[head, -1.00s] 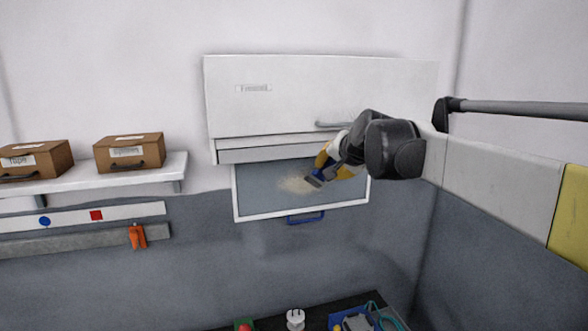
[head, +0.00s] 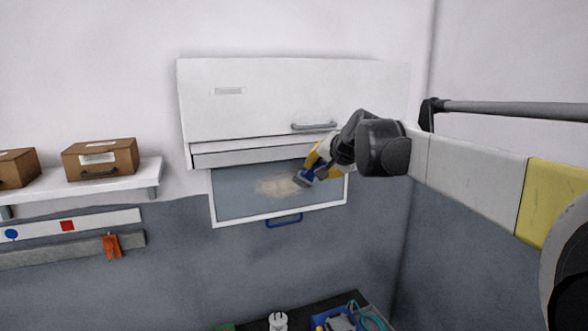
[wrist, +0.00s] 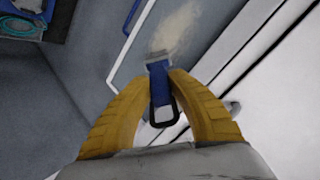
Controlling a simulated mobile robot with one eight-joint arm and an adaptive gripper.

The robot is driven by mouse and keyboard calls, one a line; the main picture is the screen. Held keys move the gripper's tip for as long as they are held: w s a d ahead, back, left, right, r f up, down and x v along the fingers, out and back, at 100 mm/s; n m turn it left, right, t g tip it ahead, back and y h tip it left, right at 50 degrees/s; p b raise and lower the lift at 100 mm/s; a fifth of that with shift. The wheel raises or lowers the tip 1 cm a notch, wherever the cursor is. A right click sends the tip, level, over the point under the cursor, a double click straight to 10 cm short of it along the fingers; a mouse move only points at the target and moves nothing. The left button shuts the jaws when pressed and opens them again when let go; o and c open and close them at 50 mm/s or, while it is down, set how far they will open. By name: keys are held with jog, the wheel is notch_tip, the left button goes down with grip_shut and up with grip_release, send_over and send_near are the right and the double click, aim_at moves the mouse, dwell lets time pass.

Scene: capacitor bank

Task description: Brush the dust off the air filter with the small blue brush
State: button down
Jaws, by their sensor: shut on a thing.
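The air filter is a grey panel (head: 232,196) in a white frame, set below a white cabinet front, with a blue handle (head: 284,221) under it. A tan dust patch (head: 274,186) lies on its middle; it also shows in the wrist view (wrist: 177,28). My gripper (head: 313,172), with yellow fingers, is shut on the small blue brush (wrist: 160,86). In the head view the brush (head: 304,178) is at the right edge of the dust. Its bristle end points at the panel; whether it touches, I cannot tell.
The white cabinet front (head: 255,100) with a grey handle (head: 313,126) is just above the filter. A shelf with cardboard boxes (head: 100,159) is at left. A blue tray (head: 338,320) sits on the dark bench at the bottom.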

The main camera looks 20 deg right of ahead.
jog(key=shift+w+d+r, duration=0.1)
jog(key=shift+w+d, duration=0.05)
jog(key=shift+d, duration=1.4)
jog(key=d, duration=0.3)
jog(key=shift+d, duration=0.15)
jog(key=shift+w+f+b, duration=0.1)
jog(key=shift+f+b, duration=0.3)
jog(key=shift+f, duration=0.3)
jog(key=shift+a, duration=0.2)
